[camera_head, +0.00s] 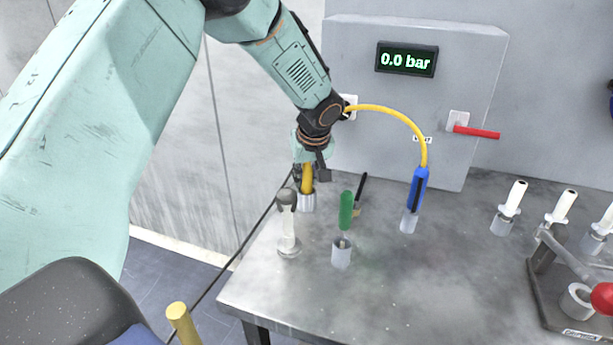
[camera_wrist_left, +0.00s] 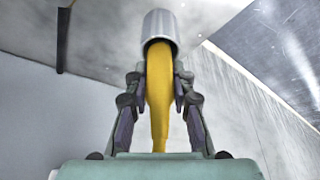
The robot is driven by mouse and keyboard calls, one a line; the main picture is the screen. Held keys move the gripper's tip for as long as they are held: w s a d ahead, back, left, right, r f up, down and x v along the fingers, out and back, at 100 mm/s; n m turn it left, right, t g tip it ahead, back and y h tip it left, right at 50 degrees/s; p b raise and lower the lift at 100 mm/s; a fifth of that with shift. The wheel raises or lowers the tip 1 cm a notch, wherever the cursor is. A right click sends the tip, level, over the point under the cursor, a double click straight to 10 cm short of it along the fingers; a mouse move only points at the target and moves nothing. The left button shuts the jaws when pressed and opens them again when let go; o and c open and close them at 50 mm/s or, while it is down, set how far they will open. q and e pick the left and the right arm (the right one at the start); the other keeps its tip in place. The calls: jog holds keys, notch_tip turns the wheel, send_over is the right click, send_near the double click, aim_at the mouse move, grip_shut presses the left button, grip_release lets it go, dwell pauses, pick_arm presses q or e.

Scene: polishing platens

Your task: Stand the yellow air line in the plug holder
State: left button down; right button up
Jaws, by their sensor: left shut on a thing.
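A yellow air line (camera_head: 393,112) arches from the grey wall panel to a blue plug (camera_head: 417,190). The plug stands slightly tilted with its lower end in a metal holder (camera_head: 409,222). My left gripper (camera_head: 310,176) is to the left of it, pointing down, shut on a yellow handle-like piece (camera_head: 307,181). The piece's lower end is inside a metal cup (camera_head: 306,204). In the left wrist view the fingers flank this yellow piece (camera_wrist_left: 160,85), and the cup (camera_wrist_left: 160,28) surrounds its far end. I cannot tell whether this piece joins the air line. My right gripper is not in view.
A green-handled tool (camera_head: 346,211) in a cup and a grey-headed tool (camera_head: 287,222) stand close to the left gripper. Several white-handled pieces (camera_head: 514,197) stand at right, beside a fixture with a red knob (camera_head: 605,298). The panel display (camera_head: 407,60) reads 0.0 bar. The table's front middle is clear.

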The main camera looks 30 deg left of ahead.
pick_arm(q)
jog(key=c, duration=1.5)
grip_release()
jog(key=o, duration=0.4)
jog(key=shift+s+d+r, duration=0.2)
jog(key=shift+s+r, duration=0.05)
jog(key=shift+c, duration=0.2)
jog(key=shift+w+a+f, duration=0.15)
jog(key=shift+w, duration=0.05)
jog(key=v, duration=1.2)
jog(key=shift+p, duration=0.45)
